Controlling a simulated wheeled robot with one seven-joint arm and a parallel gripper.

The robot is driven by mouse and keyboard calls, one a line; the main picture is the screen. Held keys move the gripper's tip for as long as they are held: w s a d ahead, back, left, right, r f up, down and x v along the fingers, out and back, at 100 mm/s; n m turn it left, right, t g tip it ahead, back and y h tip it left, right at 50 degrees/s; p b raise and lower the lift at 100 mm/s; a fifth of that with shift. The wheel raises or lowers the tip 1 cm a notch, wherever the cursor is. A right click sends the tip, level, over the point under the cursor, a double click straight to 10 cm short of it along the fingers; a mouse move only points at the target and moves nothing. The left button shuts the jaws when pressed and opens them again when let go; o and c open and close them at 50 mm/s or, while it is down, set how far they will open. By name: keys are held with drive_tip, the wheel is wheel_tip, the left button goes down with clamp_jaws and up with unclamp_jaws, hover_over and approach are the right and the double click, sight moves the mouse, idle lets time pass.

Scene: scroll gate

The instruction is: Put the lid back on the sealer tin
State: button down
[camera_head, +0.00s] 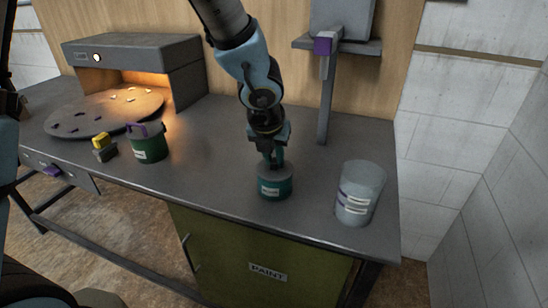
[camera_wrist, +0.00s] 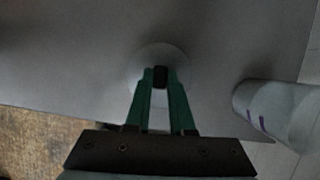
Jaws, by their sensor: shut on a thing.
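The sealer tin, a short green tin with a white label (camera_head: 275,190), stands on the grey bench below my gripper. A round grey lid (camera_head: 268,174) is at the tin's top, roughly level; I cannot tell whether it is fully seated. My gripper (camera_head: 276,163) points straight down over it. In the wrist view the green fingers (camera_wrist: 160,77) are shut on the dark knob at the middle of the pale round lid (camera_wrist: 146,62). The lid hides the tin in that view.
A clear measuring container (camera_head: 359,193) stands right of the tin, also in the wrist view (camera_wrist: 282,112). A green pot (camera_head: 148,147) and a yellow-black block (camera_head: 103,147) are left. A lit turntable unit (camera_head: 135,60) stands back left, a grey post (camera_head: 326,100) behind.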

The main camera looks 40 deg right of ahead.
idle(0.4)
drive_tip(key=shift+c, duration=1.1)
unclamp_jaws()
drive_tip(key=shift+r+p, duration=3.5)
drive_tip(key=shift+p, duration=0.2)
drive_tip(key=shift+c, duration=0.3)
clamp_jaws()
drive_tip(key=shift+f, duration=0.2)
